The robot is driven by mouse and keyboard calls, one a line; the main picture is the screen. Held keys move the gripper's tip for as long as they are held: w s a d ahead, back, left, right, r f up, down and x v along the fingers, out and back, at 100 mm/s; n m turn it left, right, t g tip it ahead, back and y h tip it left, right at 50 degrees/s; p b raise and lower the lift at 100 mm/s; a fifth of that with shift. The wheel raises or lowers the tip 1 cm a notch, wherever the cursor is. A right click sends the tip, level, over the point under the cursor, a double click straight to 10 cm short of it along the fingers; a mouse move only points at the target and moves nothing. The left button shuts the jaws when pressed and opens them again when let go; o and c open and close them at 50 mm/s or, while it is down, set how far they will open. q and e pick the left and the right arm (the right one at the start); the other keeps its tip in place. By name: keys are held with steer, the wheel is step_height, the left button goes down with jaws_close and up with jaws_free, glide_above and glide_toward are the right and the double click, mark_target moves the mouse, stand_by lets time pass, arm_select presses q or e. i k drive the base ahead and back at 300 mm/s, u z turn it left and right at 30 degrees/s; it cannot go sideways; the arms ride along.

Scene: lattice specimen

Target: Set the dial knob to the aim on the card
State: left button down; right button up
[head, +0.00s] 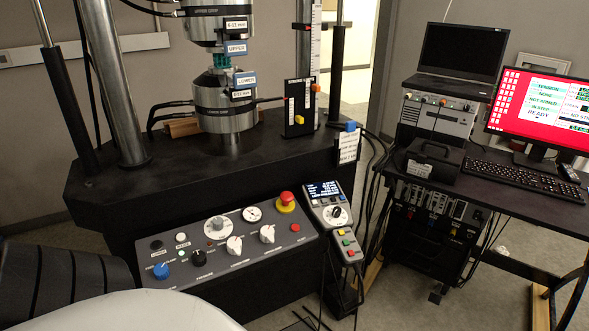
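The grey sloping control panel (215,250) on the machine's front carries several knobs: a blue one (161,271), a black one (198,258) and white ones (234,245) and (267,234). A round white dial (217,227) sits above them. A grey handset (330,212) to the right has a small lit screen and a round knob (337,214). Which of these is the dial knob, I cannot tell. A white card with printed lines (348,147) hangs at the machine's right front corner; its text is too small to read. Neither gripper is in view.
A red emergency button (286,201) stands at the panel's upper right. A column with upper and lower grips (225,100) rises from the black machine table (110,180). A desk on the right holds a laptop (460,55), keyboard (520,178) and red-edged monitor (545,110). Cables hang between them.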

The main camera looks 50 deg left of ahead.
mark_target(336, 214)
steer(key=k, duration=0.15)
steer(key=u, duration=1.35)
